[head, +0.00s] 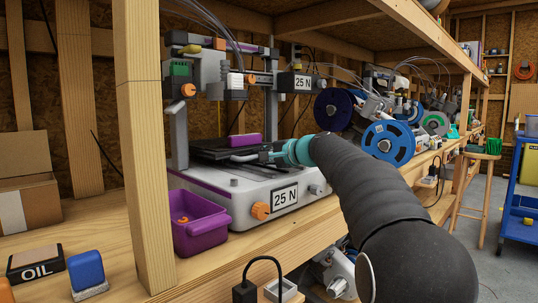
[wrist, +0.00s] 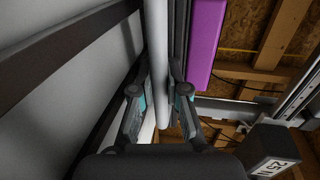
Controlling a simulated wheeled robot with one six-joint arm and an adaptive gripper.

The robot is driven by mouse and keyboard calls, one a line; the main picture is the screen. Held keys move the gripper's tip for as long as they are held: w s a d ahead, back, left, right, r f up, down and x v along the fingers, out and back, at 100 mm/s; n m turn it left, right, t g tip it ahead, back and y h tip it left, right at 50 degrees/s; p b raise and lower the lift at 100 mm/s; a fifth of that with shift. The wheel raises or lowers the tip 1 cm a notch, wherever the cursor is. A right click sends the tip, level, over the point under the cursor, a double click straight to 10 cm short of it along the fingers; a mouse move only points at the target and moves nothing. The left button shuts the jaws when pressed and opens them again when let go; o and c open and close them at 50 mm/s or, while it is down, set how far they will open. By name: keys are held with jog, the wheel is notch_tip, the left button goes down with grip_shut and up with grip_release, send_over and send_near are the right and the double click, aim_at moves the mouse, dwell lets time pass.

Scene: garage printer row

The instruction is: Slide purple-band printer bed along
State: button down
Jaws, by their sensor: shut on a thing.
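The purple-band printer (head: 235,207) stands on the wooden bench, with a purple band (head: 222,43) along its top and a "25 N" label on its front. Its dark bed (head: 205,145) lies above the pale base and carries a purple block (head: 245,140). A pale bar (head: 243,158) runs along the bed's near edge. My gripper (head: 268,156) reaches in from the right at this bar. In the wrist view my gripper (wrist: 160,97) is shut with a finger on each side of the pale bar (wrist: 157,50). The purple block (wrist: 206,40) shows beside it.
A wooden post (head: 146,150) stands left of the printer. A purple bin (head: 195,222) sits against the printer's front left. Blue spools (head: 388,143) and other printers stand to the right. An oil box (head: 36,263) and a blue block (head: 86,271) are at front left.

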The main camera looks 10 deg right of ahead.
jog(key=c, duration=1.4)
grip_release()
jog(key=v, duration=1.2)
